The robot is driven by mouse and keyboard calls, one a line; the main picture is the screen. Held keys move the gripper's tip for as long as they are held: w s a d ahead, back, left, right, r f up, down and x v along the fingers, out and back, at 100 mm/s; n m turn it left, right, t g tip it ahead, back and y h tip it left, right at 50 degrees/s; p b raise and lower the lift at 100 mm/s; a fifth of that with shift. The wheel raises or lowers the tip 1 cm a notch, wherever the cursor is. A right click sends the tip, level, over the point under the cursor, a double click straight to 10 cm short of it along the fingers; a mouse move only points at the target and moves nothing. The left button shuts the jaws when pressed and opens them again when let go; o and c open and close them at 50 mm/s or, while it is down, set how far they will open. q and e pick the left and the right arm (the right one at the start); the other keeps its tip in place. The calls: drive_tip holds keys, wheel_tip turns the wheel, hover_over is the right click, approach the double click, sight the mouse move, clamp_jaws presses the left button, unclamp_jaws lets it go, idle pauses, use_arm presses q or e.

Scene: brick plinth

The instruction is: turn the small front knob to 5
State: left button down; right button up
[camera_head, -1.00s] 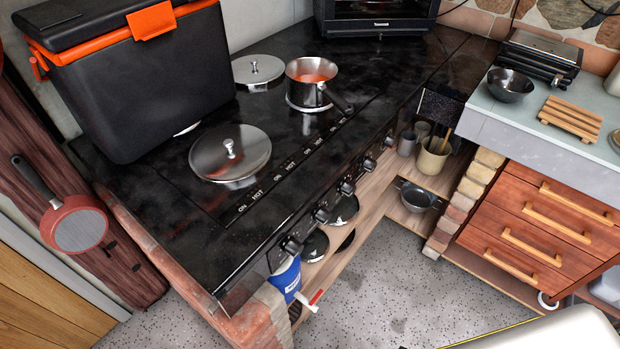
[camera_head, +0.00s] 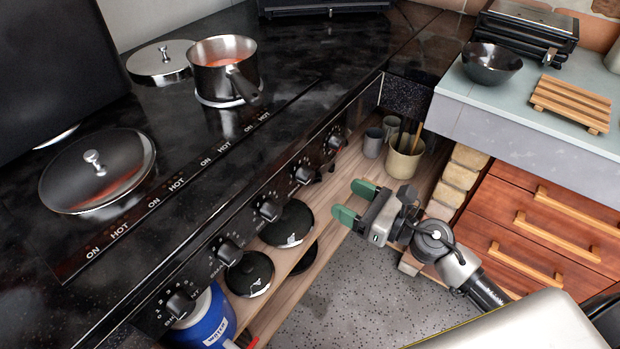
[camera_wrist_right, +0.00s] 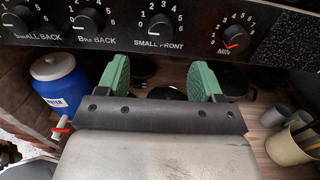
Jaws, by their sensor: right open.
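The small front knob (camera_head: 303,174) is a black knob on the black stove front, second from the far end in the head view. In the right wrist view the small front knob (camera_wrist_right: 160,27) sits above its "SMALL FRONT" label, with numbers around it; I cannot read its setting surely. My right gripper (camera_head: 354,203) has green fingertips, is open and empty, and is in front of the panel, apart from the knob. In the wrist view the right gripper (camera_wrist_right: 159,78) shows both fingers spread below the knob row. My left gripper is out of view.
Other knobs flank it: the big back knob (camera_wrist_right: 88,22) and a timer knob with a red pointer (camera_wrist_right: 236,38). A saucepan (camera_head: 224,70) and a lid (camera_head: 97,172) are on the stove. A blue jug (camera_head: 206,322) stands below the panel. Wooden drawers (camera_head: 530,230) are at right.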

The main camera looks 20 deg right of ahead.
sight(311, 178)
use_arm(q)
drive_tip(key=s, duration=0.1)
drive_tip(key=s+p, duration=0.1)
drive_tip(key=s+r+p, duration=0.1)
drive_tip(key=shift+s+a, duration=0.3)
use_arm(e)
drive_tip(key=x, duration=0.9)
drive_tip(key=shift+w, duration=0.15)
drive_tip(key=c, duration=0.9)
drive_tip(key=shift+c, duration=0.2)
